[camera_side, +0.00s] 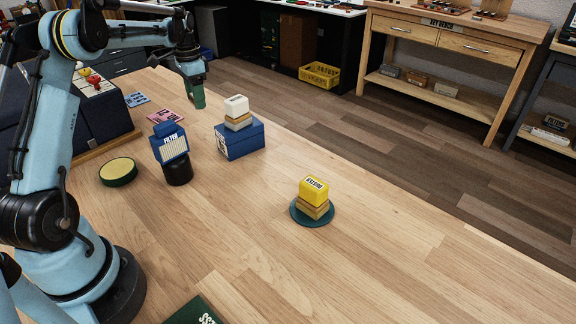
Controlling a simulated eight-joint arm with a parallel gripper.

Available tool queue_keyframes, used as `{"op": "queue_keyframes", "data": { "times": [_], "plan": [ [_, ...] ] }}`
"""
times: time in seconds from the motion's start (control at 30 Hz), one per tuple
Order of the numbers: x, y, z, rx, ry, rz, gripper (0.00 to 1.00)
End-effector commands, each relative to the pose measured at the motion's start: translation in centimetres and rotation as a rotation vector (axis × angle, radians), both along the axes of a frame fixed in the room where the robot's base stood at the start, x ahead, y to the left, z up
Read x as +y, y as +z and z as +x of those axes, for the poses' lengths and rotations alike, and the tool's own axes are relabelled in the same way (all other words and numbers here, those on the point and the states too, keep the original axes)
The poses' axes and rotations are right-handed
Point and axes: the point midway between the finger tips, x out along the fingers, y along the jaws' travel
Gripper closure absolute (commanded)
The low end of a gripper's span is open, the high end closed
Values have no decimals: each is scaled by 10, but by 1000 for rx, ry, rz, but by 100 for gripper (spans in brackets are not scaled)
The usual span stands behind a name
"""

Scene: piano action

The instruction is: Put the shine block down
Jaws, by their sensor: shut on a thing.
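My gripper (194,84) is at the upper left, pointing down. It is shut on a green block (197,98), held near the far edge of the wooden table (350,215). No label on the green block is readable, so I cannot tell for sure that it is the shine block. The gap beneath it is hard to judge. The pink card (165,117) lies to its lower left. The blue box (239,138) to its lower right carries a stack topped by a white block (236,105).
A yellow block (313,190) tops wooden pieces on a round green base (312,216). A blue FILTER block (171,146) sits on a black stand (178,171). A round yellow-topped tin (118,170) is at left. The table's right and front middle are clear.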

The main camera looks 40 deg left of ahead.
Motion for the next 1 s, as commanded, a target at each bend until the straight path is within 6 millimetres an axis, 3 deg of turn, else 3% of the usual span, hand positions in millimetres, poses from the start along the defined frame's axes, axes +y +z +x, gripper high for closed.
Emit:
{"op": "queue_keyframes", "data": {
  "times": [0.17,0.6,0.9,1.0],
  "plan": [
    [0,24,0,0,0,0,77],
    [0,117,0,0,0,0,77],
    [0,144,0,0,0,0,77],
    [-22,143,12,0,-72,0,77]
  ]
}}
